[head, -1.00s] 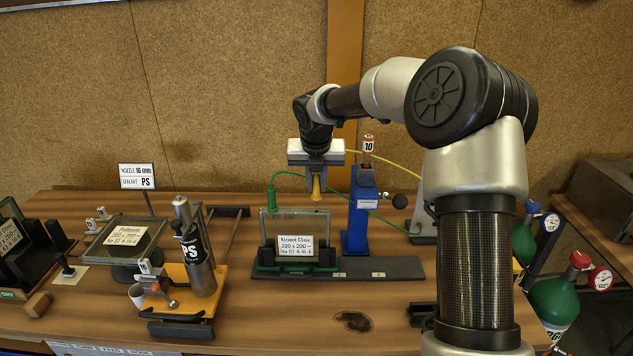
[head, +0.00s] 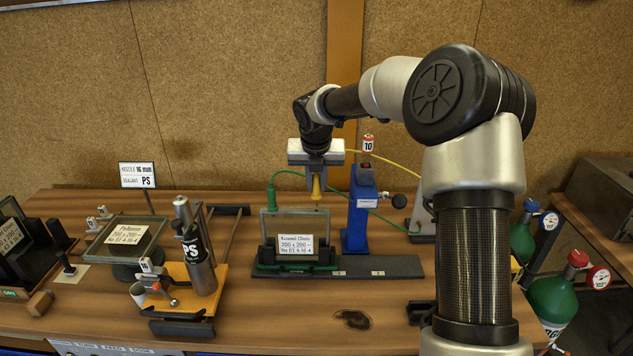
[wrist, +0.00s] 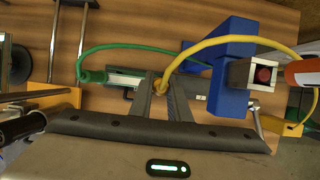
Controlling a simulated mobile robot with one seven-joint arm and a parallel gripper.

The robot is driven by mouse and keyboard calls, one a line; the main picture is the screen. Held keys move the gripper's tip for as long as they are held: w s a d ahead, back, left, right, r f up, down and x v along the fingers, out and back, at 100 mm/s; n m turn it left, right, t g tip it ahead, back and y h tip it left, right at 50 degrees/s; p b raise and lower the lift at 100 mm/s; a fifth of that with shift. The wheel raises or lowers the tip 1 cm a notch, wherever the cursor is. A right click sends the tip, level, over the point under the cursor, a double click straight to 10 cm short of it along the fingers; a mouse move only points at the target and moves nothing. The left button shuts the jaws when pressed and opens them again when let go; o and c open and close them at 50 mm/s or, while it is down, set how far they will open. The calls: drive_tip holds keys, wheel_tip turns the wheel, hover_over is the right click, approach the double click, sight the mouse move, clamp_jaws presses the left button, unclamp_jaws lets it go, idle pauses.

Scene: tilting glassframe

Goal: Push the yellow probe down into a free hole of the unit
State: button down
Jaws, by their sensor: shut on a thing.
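The unit (head: 272,224) is a glass pane in a frame, standing upright in a dark holder with a white label in front. A green probe (head: 271,196) with a green hose sits at its top left corner; it also shows in the wrist view (wrist: 94,76). My gripper (head: 316,190) is shut on the yellow probe (head: 316,188) above the unit's right end. In the wrist view my fingers (wrist: 160,92) close around the yellow probe (wrist: 161,84), whose hose arcs right. The probe points down. I cannot tell whether its tip touches the unit; the hole is hidden.
A blue post (head: 359,218) with a tag marked 10 stands just right of the unit. An orange platform (head: 178,285) with a PS cylinder (head: 199,262) is at left. Green gas bottles (head: 555,300) stand at right.

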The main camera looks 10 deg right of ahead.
sight(316, 189)
drive_tip(key=shift+f+b, duration=0.75)
drive_tip(key=shift+f, duration=1.2)
drive_tip(key=c, duration=1.6)
unclamp_jaws()
drive_tip(key=v, duration=1.7)
drive_tip(key=shift+r, duration=0.2)
drive_tip(key=shift+s+a, duration=0.1)
